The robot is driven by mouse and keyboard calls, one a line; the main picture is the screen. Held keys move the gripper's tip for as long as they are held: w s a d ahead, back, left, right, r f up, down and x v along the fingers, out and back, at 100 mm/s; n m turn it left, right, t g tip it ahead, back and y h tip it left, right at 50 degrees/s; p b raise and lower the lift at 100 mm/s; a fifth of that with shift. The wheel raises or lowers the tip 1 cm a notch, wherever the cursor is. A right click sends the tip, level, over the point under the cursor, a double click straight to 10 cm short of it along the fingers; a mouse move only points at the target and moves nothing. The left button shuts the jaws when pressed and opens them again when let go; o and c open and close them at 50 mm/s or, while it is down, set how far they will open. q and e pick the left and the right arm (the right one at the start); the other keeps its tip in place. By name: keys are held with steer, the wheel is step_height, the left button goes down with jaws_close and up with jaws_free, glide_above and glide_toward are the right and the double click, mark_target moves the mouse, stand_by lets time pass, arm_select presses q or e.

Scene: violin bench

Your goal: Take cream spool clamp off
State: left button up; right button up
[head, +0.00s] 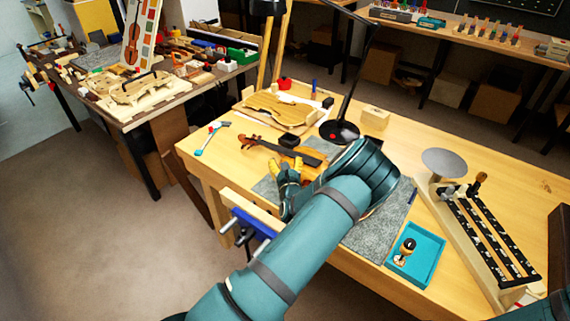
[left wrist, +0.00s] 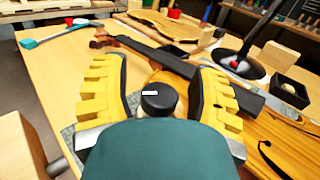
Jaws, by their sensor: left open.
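The violin (head: 258,147) lies on the bench, with its neck toward the upper left. It also shows in the left wrist view, with its orange body (left wrist: 268,132) at the right. A black round knob (left wrist: 158,99) with a white mark stands between the fingers of my left gripper (left wrist: 160,70). A small black-and-cream piece (head: 407,247) stands in the teal tray. My right gripper is out of view.
The teal tray (head: 432,244) sits at the bench's front right, beside a rack with black strips (head: 490,235). A lamp base (head: 338,131), a wooden block (head: 375,117) and a violin plate (head: 278,107) stand behind. A blue vise (head: 252,226) is at the front edge.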

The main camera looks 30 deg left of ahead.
arm_select(q)
jaws_close()
steer(key=shift+w+a+f, duration=0.1)
steer(key=shift+n+g+y, duration=0.3)
steer(key=n+g+y, duration=0.2)
steer(key=shift+a+g+y, duration=0.1)
steer(key=shift+g+y, duration=0.2)
steer(key=shift+g, duration=0.1)
steer(key=shift+s+a+n+g+y+b, duration=0.1)
steer(key=shift+s+n+g+y+b, duration=0.15)
steer(key=shift+n+g+y, duration=0.45)
steer(key=shift+s+n+g+y+b, duration=0.15)
steer(key=shift+n+g+y+b, duration=0.15)
steer(key=shift+n+g, duration=0.8)
steer(key=shift+g, duration=0.5)
